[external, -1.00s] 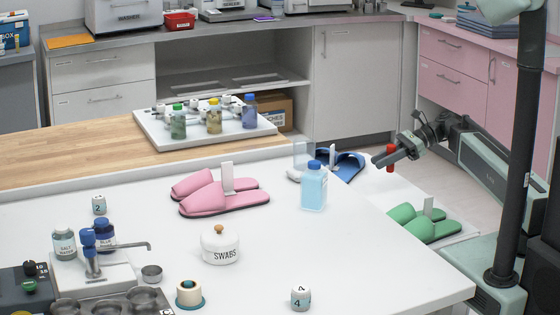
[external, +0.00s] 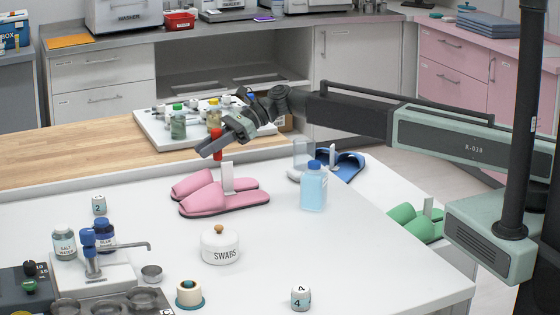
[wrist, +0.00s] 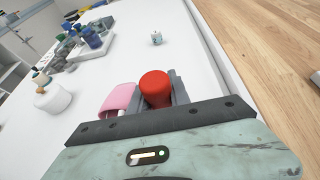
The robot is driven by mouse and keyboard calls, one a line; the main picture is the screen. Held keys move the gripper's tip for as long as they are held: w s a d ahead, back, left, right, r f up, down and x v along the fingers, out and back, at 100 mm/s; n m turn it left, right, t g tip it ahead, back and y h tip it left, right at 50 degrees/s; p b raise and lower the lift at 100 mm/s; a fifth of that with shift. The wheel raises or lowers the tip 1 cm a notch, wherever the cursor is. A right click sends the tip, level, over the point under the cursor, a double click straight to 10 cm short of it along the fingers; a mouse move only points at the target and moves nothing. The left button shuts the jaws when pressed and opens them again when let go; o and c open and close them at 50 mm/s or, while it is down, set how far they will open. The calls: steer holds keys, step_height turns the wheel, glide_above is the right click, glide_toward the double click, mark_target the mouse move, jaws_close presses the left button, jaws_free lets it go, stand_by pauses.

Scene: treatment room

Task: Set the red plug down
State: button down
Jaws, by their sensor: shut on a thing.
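My gripper (external: 220,146) is shut on the red plug (external: 216,141), which stands upright between the fingers. In the external view it hangs above the back of the white table, behind the pink slippers (external: 222,197). In the wrist view the red plug (wrist: 155,88) shows its rounded top between the dark fingers, and part of a pink slipper (wrist: 118,97) lies just left of it.
A white tray with bottles (external: 178,124) stands behind my gripper on the wooden counter (external: 70,160). A blue bottle (external: 313,188), a clear container (external: 303,153) and blue slippers (external: 348,164) are to the right. A swabs pot (external: 221,247) stands in front. The left middle of the white table (external: 130,215) is clear.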

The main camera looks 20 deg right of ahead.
steer(key=s+a+r+n+g+p, duration=0.1)
steer(key=s+a+r, duration=0.1)
steer(key=s+a, duration=1)
steer(key=g, duration=0.1)
glide_above(151, 239)
steer(key=shift+n, duration=0.4)
step_height(151, 239, down, 10)
steer(key=b, duration=1)
steer(key=shift+f, duration=0.2)
steer(key=shift+r, duration=0.3)
steer(key=shift+f, duration=0.25)
steer(key=c, duration=1.2)
jaws_free()
steer(key=shift+r, duration=0.1)
